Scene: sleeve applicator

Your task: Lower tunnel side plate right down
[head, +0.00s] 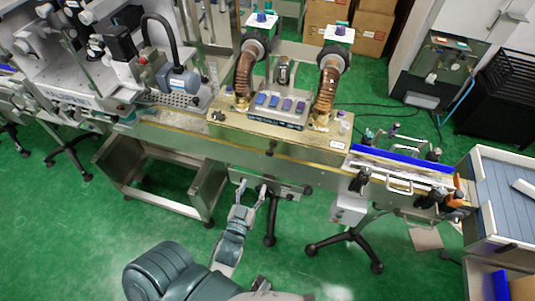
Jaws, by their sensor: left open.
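The tunnel (225,118) sits on the conveyor in the middle of the head view, a brass-coloured housing with two ribbed copper ducts (327,88) rising from it. A long metal side plate (285,148) runs along its near face; I cannot tell for certain whether this is the right tunnel side plate. My left gripper (254,188) reaches up from the bottom, open and empty. Its two fingers point at a lower metal plate (288,189) with dark knobs, just under the conveyor. I cannot tell whether they touch it. My right gripper is not in view.
A blue-edged guide (403,159) and black clamps (430,200) are on the conveyor's right. A metal frame (160,185) stands left of my arm; a wheeled stand leg (345,243) stands right.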

